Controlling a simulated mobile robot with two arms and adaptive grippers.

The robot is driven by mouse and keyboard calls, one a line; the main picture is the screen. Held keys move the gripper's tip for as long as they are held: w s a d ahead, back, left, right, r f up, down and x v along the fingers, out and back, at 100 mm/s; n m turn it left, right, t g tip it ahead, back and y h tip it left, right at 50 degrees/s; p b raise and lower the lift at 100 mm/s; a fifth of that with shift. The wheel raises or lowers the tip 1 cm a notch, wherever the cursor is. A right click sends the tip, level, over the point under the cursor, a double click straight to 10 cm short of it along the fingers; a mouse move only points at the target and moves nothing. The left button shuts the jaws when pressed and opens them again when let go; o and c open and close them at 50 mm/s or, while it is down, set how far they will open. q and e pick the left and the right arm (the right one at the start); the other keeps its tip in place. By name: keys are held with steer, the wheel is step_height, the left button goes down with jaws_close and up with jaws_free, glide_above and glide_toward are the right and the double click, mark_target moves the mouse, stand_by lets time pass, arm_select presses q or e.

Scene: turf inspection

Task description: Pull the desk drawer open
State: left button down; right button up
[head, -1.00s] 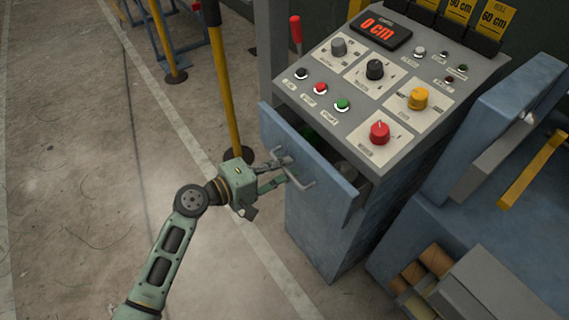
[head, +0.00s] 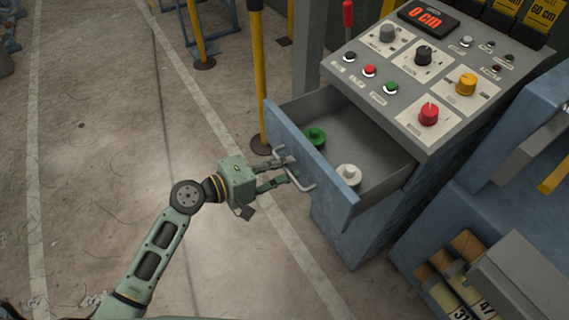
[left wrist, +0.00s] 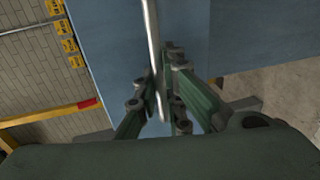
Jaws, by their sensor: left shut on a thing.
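The blue desk drawer (head: 306,160) is well open below the sloped control panel. Its grey inside holds a green knob-like piece (head: 315,136) and a white one (head: 347,176). A bent metal handle (head: 303,181) sticks out from the drawer front. My left gripper (head: 288,171) is shut on the handle. In the left wrist view the handle (left wrist: 151,45) runs between the fingers of the gripper (left wrist: 162,95), in front of the blue drawer front (left wrist: 112,45). My right gripper is not in view.
The control panel (head: 400,108) with coloured knobs, buttons and a "0 cm" display (head: 428,18) stands above the drawer. A yellow post (head: 259,85) stands left of the drawer. The concrete floor (head: 100,150) at left is mostly clear.

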arm_select(q)
steer(key=c, duration=2.1)
jaws_free()
steer(key=v, duration=1.2)
